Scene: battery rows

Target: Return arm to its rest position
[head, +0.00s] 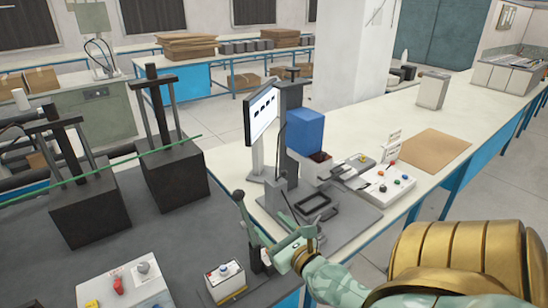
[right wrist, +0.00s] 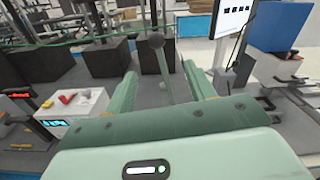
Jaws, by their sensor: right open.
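My right gripper (head: 290,236) comes in from the lower right in the head view, with a pale green hand and a gold and green arm behind it. In the right wrist view its two green fingers (right wrist: 163,88) are spread apart with nothing gripped. A grey lever with a dark round knob (head: 240,196) stands just left of the gripper. In the right wrist view the lever (right wrist: 160,62) shows in the gap between the fingers; I cannot tell whether they touch it. My left gripper is in neither view.
A dark bench (head: 185,235) holds two black blocks with posts, a white box with a red control (head: 125,285) and a small button box (head: 225,280). A monitor (head: 262,115) and blue bin (head: 305,130) stand behind the lever. The long white table (head: 445,125) has clear room.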

